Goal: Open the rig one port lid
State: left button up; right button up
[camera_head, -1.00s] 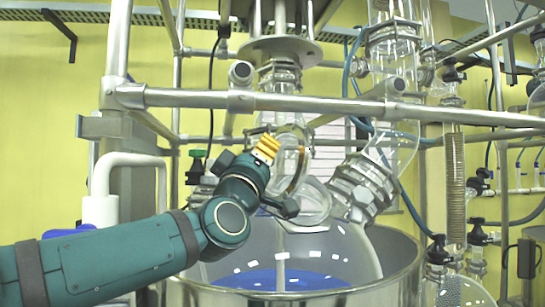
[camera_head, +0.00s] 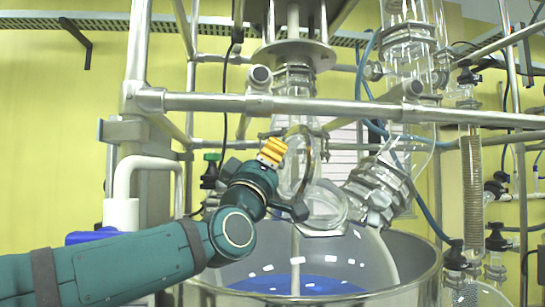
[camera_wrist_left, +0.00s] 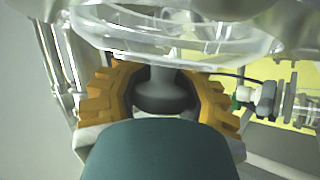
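My left gripper (camera_head: 270,153) has yellow fingertips and reaches in from the left, beside the glass neck above the reactor. In the left wrist view, its two yellow fingers (camera_wrist_left: 163,92) lie on both sides of a dark grey knob (camera_wrist_left: 164,95) and appear to touch it. The knob sits on a grey stem under clear glass (camera_wrist_left: 185,38); I take it for the port lid's handle. In the head view, a round clear glass port piece (camera_head: 325,207) is tilted just right of the gripper. Whether the lid is off its seat is hard to tell. My right gripper is not in view.
A steel bar (camera_head: 340,105) crosses above my left arm, with a steel post (camera_head: 137,60) at left. The wide reactor vessel (camera_head: 400,270) is below. A metal clamp (camera_head: 382,188) and glass column stand at right. Little free room surrounds the gripper.

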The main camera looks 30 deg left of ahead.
pick_arm(q)
jog(key=o, duration=0.6)
jog(key=v, duration=1.2)
